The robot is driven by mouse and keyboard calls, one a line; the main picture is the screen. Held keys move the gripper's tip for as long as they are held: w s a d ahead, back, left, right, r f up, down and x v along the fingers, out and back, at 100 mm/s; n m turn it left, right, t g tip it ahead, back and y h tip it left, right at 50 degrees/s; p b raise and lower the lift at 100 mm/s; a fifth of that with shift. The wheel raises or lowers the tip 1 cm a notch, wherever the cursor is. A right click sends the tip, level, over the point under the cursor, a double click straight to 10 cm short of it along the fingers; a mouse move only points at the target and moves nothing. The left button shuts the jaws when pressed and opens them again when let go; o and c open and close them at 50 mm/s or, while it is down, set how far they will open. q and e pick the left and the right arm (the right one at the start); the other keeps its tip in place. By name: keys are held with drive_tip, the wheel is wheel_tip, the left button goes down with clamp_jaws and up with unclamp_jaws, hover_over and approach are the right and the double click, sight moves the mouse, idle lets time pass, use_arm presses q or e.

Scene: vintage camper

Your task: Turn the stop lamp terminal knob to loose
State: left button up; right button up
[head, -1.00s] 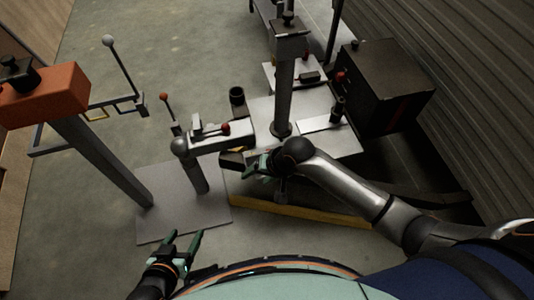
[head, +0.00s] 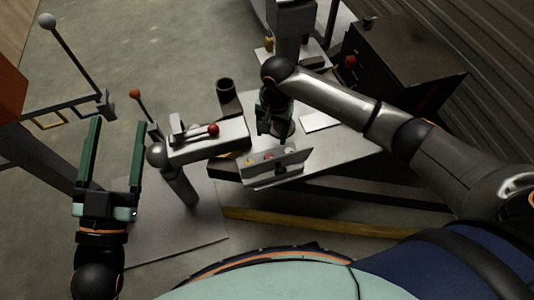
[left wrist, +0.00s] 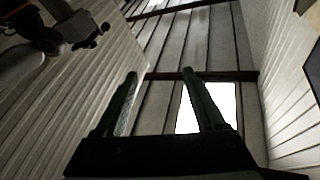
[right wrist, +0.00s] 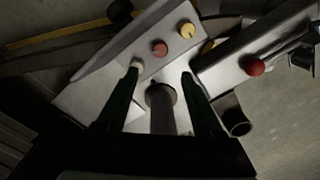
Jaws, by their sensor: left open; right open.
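A small grey panel (head: 262,176) on the bench carries a yellow, a red and a white knob in a row. In the right wrist view the yellow knob (right wrist: 187,30), red knob (right wrist: 160,48) and white knob (right wrist: 137,64) show on a pale plate. I cannot read which one is the stop lamp terminal. My right gripper (right wrist: 160,72) is open and empty, pointing down at the panel; its left fingertip overlaps the white knob's edge in view, and contact cannot be told. My left gripper (head: 117,122) is open and empty, raised at the left, far from the panel.
A grey post (right wrist: 162,108) shows between the right fingers. A dark box (head: 405,60) stands at the back right. A long ball-tipped lever (head: 70,50) rises beyond my left gripper.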

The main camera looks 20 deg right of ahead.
drive_tip(key=b, duration=0.2)
hover_over(270, 157)
wheel_tip(270, 157, down, 5)
drive_tip(key=shift+s, duration=0.15)
use_arm(q)
drive_tip(key=s+d+r+m+t+h+b, duration=0.1)
drive_tip(key=s+r+m+h+b, duration=0.2)
drive_tip(key=s+r+m+h, duration=0.2)
drive_tip(key=s+h, duration=0.1)
drive_tip(key=h, duration=0.1)
drive_tip(key=shift+d+r+h+b, duration=0.2)
drive_tip(key=shift+r+h+b, duration=0.1)
drive_tip(key=shift+r+b, duration=0.1)
use_arm(e)
wheel_tip(270, 157, down, 8)
drive_tip(key=shift+r, duration=0.2)
use_arm(q)
drive_tip(key=shift+s, duration=0.1)
use_arm(e)
clamp_jaws()
